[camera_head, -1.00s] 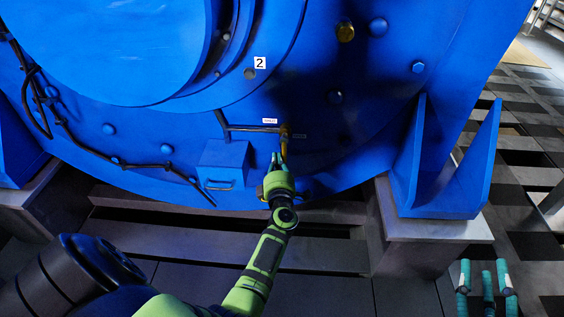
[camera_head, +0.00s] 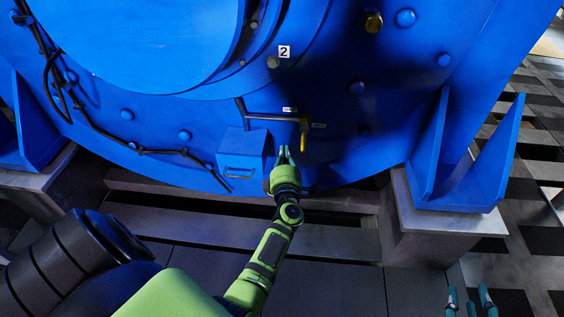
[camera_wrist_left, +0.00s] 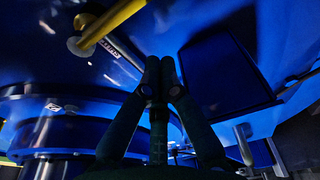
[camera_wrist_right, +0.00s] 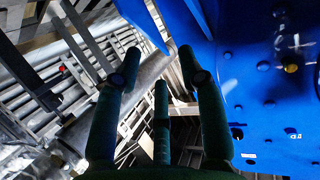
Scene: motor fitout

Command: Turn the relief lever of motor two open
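Motor two is the large blue housing (camera_head: 330,160) with a white "2" plate (camera_head: 284,52). Its yellow relief lever (camera_head: 304,136) hangs down from the end of a grey pipe (camera_head: 270,118), beside small white labels. My left gripper (camera_head: 284,152) is just left of and below the lever, apart from it. In the left wrist view the lever (camera_wrist_left: 112,22) crosses the upper left, clear of the left gripper's fingertips (camera_wrist_left: 159,76), which are together and empty. My right gripper (camera_head: 470,298) is low at the right, far from the lever. Its fingers (camera_wrist_right: 158,65) are spread and empty.
A blue box with a handle (camera_head: 242,155) sits left of my left gripper on the housing. A black cable (camera_head: 110,140) runs along the lower left. A blue bracketed foot (camera_head: 460,170) stands on a grey plinth at right. A grating floor lies beyond.

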